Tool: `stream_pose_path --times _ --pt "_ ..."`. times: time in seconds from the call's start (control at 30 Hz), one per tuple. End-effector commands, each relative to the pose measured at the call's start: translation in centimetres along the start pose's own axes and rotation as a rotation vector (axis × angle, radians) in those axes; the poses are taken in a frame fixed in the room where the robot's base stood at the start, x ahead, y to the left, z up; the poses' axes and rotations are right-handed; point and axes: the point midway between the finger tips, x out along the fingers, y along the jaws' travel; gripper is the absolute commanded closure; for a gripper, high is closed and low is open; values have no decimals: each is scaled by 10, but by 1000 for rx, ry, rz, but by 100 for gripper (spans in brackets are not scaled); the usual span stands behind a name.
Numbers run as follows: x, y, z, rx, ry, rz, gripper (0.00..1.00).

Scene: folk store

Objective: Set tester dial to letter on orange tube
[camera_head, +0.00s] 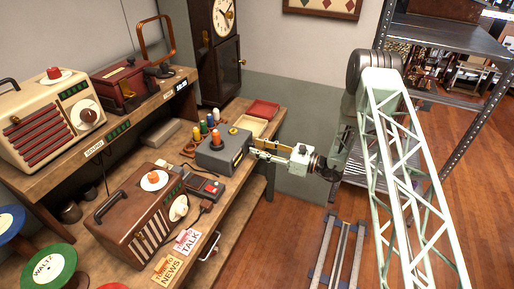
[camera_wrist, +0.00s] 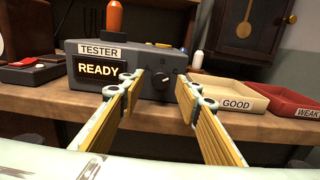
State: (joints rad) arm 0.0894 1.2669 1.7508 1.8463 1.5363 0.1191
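The grey tester (camera_head: 222,154) stands on the workbench. In the wrist view the tester (camera_wrist: 88,50) has a lit display (camera_wrist: 98,69) reading READY under a TESTER label. The orange tube (camera_head: 216,138) stands upright on top of the tester; it also shows in the wrist view (camera_wrist: 115,17), cut off at the top, with no letter readable. The dark dial (camera_wrist: 160,82) is on the tester's front, right of the display. My gripper (camera_wrist: 160,92) is open, its yellow-padded fingers on either side of the dial; contact cannot be told. It also shows in the head view (camera_head: 256,150).
A cream GOOD tray (camera_wrist: 232,96) and a red WEAK tray (camera_wrist: 290,102) are to the right. Several coloured tubes (camera_head: 203,127) stand behind the tester. A handheld device (camera_head: 204,186) and brown radio (camera_head: 140,215) are nearer the camera. A clock (camera_head: 218,50) stands behind.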

Motion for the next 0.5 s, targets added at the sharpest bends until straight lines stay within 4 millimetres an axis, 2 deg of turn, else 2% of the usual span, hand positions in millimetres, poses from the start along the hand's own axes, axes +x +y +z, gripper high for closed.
stream_pose_path --times 0.2,0.5 --pt "8 0 0 0 0 1 69" --pt "9 0 0 0 0 0 69"
